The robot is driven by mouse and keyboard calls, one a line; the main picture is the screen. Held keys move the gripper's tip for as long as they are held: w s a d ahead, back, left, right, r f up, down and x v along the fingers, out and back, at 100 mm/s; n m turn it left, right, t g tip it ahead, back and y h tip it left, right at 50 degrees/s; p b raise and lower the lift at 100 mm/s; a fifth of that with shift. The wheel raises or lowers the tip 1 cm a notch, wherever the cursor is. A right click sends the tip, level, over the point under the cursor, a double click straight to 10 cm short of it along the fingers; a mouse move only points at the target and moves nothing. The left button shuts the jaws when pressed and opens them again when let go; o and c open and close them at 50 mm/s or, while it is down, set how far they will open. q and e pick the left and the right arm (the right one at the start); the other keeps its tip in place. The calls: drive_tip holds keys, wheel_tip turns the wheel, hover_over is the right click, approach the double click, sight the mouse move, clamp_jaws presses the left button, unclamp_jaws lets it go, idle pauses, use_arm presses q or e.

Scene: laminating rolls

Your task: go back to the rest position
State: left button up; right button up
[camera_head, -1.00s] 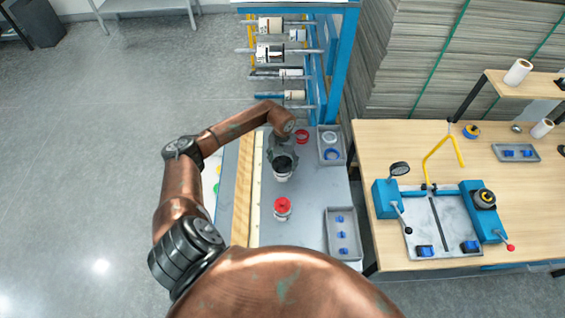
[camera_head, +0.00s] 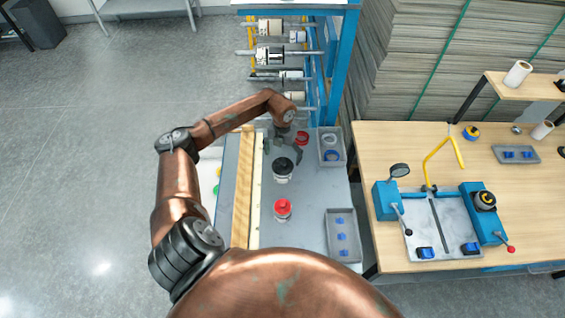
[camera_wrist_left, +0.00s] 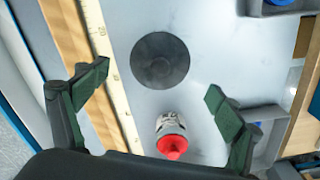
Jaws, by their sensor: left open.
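My left gripper (camera_head: 287,150) is open and empty. In the head view it is above the grey bench, just behind the black-lidded white jar (camera_head: 283,170). In the left wrist view the two green fingers of my left gripper (camera_wrist_left: 157,84) stand wide apart, and the jar shows as a round black lid (camera_wrist_left: 160,60) lying beyond them. I see no finger touching the jar, which stands upright. My right gripper is not in view.
A red-capped bottle (camera_head: 282,211) stands nearer on the bench; it also shows in the wrist view (camera_wrist_left: 171,140). Grey trays (camera_head: 331,147) (camera_head: 343,252) line the bench's right side. A ruler strip (camera_head: 256,190) runs along its left. A rack of rolls (camera_head: 271,56) stands behind.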

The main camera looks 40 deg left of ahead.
use_arm(q)
wheel_tip(320, 180, up, 6)
drive_tip(key=shift+r, duration=0.15)
